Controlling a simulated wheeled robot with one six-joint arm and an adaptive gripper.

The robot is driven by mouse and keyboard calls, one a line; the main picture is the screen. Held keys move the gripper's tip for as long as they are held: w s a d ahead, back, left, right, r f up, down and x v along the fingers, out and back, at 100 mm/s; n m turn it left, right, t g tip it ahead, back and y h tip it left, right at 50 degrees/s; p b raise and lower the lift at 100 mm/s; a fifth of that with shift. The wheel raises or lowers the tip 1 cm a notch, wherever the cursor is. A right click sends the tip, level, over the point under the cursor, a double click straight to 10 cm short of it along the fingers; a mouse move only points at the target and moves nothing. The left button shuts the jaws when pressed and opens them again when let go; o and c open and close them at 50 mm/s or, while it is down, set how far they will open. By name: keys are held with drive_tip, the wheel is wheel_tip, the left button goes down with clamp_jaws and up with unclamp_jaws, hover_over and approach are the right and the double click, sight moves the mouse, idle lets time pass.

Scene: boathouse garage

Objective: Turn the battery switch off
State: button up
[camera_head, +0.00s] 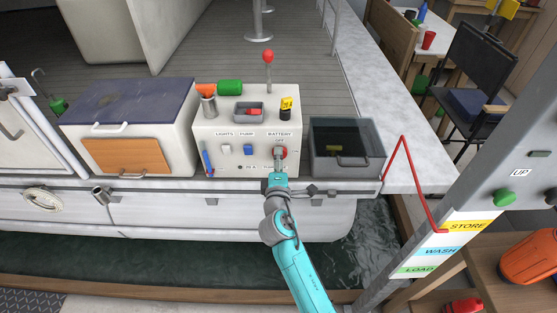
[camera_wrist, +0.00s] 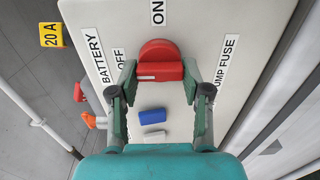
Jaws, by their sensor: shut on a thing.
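The battery switch is a red rotary knob on the white control panel (camera_head: 224,165). It shows just under the BATTERY and OFF labels in the head view (camera_head: 282,152) and between my fingertips in the wrist view (camera_wrist: 158,52). Its raised bar runs left to right in the wrist view. A white mark on the bar lies at the end toward the OFF label (camera_wrist: 119,60), while the ON label (camera_wrist: 158,12) is off to the side. My gripper (camera_wrist: 159,72) is shut on the knob, one finger at each end of the bar. My gripper (camera_head: 280,165) partly hides it in the head view.
The blue pump switch (camera_head: 248,149) and white lights switch (camera_head: 226,150) sit left of the knob. A red-topped lever (camera_head: 267,57) rises behind the panel. A dark grey bin (camera_head: 372,160) stands close at right, and a cooler box (camera_head: 133,102) at left.

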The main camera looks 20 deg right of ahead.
idle(0.3)
drive_tip(key=o, duration=1.2)
drive_tip(key=shift+c, duration=0.2)
drive_tip(key=shift+s+a, duration=0.1)
drive_tip(key=v, duration=1.1)
drive_tip(key=shift+s, duration=0.35)
drive_tip(key=shift+a, duration=0.1)
